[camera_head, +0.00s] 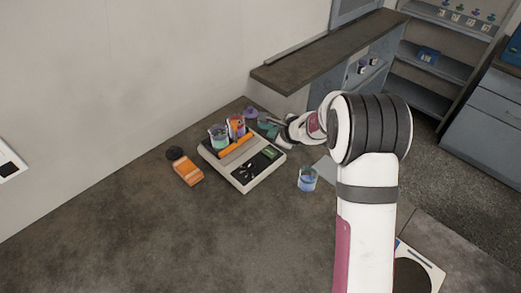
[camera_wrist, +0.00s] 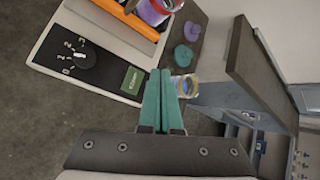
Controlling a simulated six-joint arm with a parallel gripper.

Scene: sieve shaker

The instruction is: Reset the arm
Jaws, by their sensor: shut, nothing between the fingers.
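My gripper shows in the wrist view, its two teal fingers (camera_wrist: 162,100) pressed together with nothing between them. In the head view my gripper (camera_head: 268,128) is small and partly hidden by my arm, just right of the sieve shaker. The sieve shaker (camera_head: 245,175) is a light grey unit with a black front panel, an orange bar and jars on its back part. In the wrist view its panel (camera_wrist: 104,70) shows a black dial and a green display. My gripper is apart from the dial, over the panel's right edge.
A glass beaker with blue contents (camera_head: 307,180) stands right of the shaker. An orange item (camera_head: 187,171) lies to its left. Purple (camera_wrist: 192,30) and teal (camera_wrist: 184,56) lids lie beside it. A raised dark counter (camera_head: 330,47) is behind. The front left surface is clear.

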